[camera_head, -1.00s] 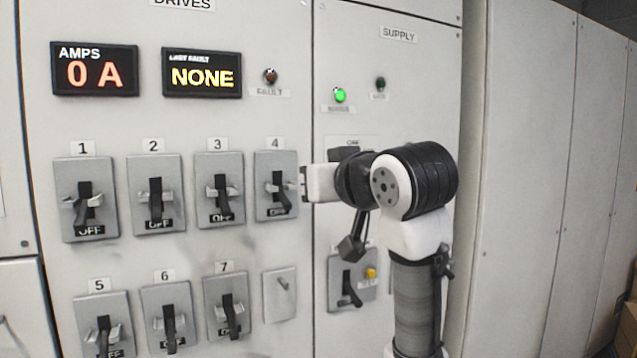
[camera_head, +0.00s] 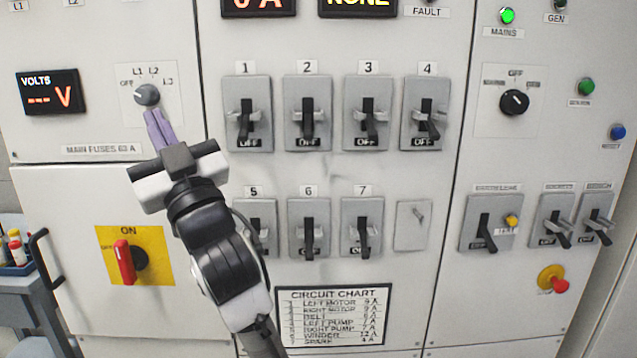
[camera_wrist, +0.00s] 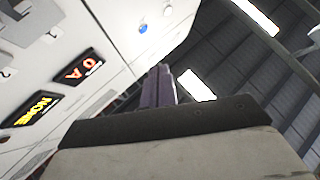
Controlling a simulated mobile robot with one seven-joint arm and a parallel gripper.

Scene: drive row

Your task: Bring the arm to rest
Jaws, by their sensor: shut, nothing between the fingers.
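My gripper (camera_head: 153,115) is raised at the left of the head view, with its purple fingers together and nothing between them. The fingertips appear just below the small grey selector knob (camera_head: 147,95) marked OFF, L1, L2, L3; I cannot tell if they touch it. In the wrist view the shut fingers (camera_wrist: 159,82) point up past the panel toward the ceiling lights. My arm reaches up from the bottom of the head view and covers part of the panel left of switch 5.
Numbered switches, such as switch 1 (camera_head: 249,115), fill the panel right of my arm. A red main handle (camera_head: 125,262) on a yellow plate is at lower left. A black door handle (camera_head: 45,258) sticks out farther left, near a cart (camera_head: 45,290). A red stop button (camera_head: 560,285) is at lower right.

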